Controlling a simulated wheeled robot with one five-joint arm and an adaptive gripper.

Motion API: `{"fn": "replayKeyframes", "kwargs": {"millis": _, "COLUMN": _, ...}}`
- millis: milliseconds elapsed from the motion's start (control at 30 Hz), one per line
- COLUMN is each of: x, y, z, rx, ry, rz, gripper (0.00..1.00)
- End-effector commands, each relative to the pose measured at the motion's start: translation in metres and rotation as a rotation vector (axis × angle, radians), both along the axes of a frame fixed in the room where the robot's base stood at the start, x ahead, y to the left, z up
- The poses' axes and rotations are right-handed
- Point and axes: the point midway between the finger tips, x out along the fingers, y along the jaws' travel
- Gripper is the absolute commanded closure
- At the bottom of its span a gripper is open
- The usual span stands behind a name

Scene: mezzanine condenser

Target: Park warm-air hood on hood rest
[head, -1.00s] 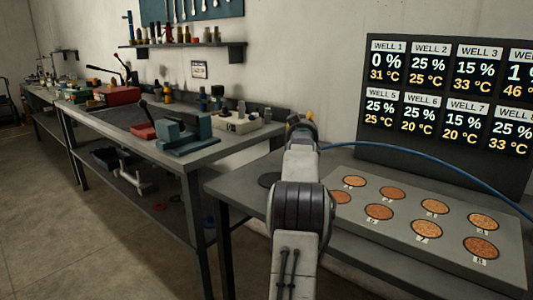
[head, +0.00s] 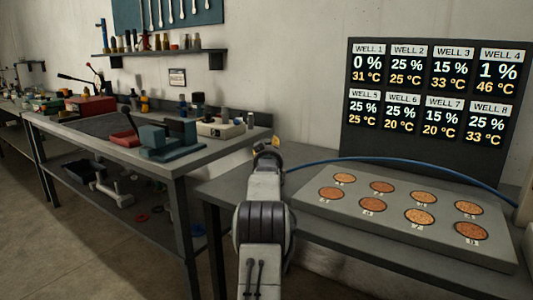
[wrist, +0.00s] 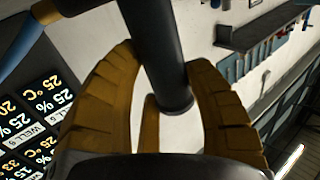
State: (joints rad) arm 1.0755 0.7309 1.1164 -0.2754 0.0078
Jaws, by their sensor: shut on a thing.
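My gripper (wrist: 162,70) has its yellow fingers closed around a dark cylindrical part of the warm-air hood (wrist: 155,35) in the wrist view. Only this part of the hood shows; its lower end lies between the fingers. In the head view my arm hides most of the gripper and hood, near the left end of the well bench. A blue hose (head: 400,163) runs from there to the right over the well block. It also shows at the wrist view's upper left (wrist: 14,48). The hood rest cannot be made out now.
A grey block with several round brown wells (head: 372,204) lies on the right bench. A dark display (head: 435,100) with well readings stands behind it. The left workbench (head: 95,140) carries tools and a vise (head: 168,138). Bare bench top (head: 222,188) shows left of my arm.

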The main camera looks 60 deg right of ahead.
Motion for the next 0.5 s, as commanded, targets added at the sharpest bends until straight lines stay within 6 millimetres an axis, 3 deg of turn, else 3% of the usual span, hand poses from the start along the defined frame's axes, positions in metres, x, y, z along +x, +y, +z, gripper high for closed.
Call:
{"fn": "replayKeyframes", "kwargs": {"millis": 400, "x": -0.0003, "y": -0.0001, "z": -0.0005, "rx": -0.008, "ry": -0.004, "rz": 0.000, "gripper": 0.90}}
{"fn": "replayKeyframes", "kwargs": {"millis": 433, "x": -0.0001, "y": -0.0002, "z": -0.0019, "rx": -0.003, "ry": -0.001, "rz": 0.000, "gripper": 0.50}}
{"fn": "replayKeyframes", "kwargs": {"millis": 500, "x": 0.0000, "y": -0.0001, "z": -0.0018, "rx": -0.002, "ry": -0.001, "rz": 0.000, "gripper": 0.44}}
